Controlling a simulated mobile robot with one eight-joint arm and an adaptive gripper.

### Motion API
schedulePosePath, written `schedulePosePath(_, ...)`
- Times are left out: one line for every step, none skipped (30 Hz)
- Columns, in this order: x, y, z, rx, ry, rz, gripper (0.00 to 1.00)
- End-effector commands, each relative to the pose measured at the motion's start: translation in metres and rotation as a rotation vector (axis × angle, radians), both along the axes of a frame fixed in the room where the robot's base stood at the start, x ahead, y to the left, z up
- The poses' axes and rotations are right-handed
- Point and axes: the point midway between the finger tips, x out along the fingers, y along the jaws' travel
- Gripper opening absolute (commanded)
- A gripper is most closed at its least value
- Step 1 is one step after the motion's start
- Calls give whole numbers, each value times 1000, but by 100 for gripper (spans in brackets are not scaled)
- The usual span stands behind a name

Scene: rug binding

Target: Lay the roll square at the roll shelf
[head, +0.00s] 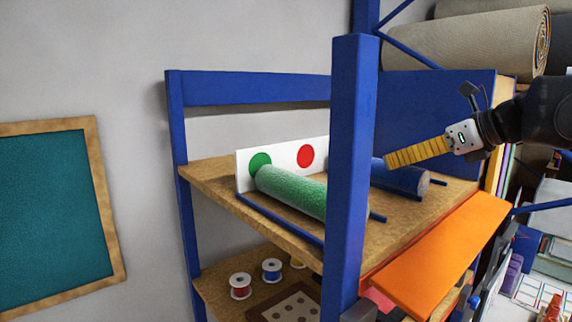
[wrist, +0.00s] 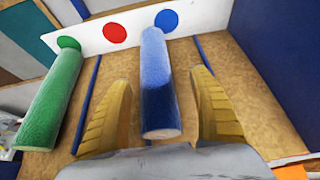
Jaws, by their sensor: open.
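The blue roll (wrist: 158,90) lies lengthwise on the wooden roll shelf (wrist: 255,100), its far end just left of the blue dot on the white board (wrist: 140,27). It also shows in the head view (head: 405,179), partly behind my gripper. My gripper (wrist: 162,78) is open, one yellow finger on each side of the roll; I see no clear contact. In the head view my gripper (head: 388,162) reaches in from the right. A blue rail end peeks out under the roll's near end; I cannot tell if the roll rests on it.
A green roll (head: 290,190) lies at the green dot, left of the blue roll. Blue rails (wrist: 88,105) run along the shelf. A blue post (head: 349,180) stands in front. Spools (head: 241,287) sit below; an orange panel (head: 435,255) juts out at the front.

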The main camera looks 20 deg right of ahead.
Motion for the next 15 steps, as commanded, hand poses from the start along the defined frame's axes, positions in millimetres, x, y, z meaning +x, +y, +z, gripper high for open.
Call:
schedulePosePath(-9, -5, 4, 0, 0, -4, 72)
schedulePosePath(-14, -6, 6, 0, 0, -4, 72)
schedulePosePath(-20, -8, 10, 0, 0, -4, 72)
schedulePosePath(-24, -10, 12, 0, 0, -4, 72)
schedulePosePath(-28, -11, 15, -1, 1, -3, 72)
schedulePosePath(-32, -12, 17, 0, 1, -2, 72)
schedulePosePath(-34, -13, 19, -1, 0, -3, 72)
schedulePosePath(-36, -13, 20, -1, 0, -3, 72)
schedulePosePath(-38, -14, 21, 0, 0, -1, 72)
schedulePosePath(-40, -14, 22, 0, 0, -1, 72)
schedulePosePath(-40, -14, 23, 0, 0, 0, 72)
schedulePosePath(-41, -14, 23, 0, 0, 0, 72)
schedulePosePath(-41, -14, 23, 0, 0, 0, 72)
schedulePosePath(-41, -14, 24, 0, 0, 0, 72)
schedulePosePath(-41, -14, 24, 0, 0, 0, 72)
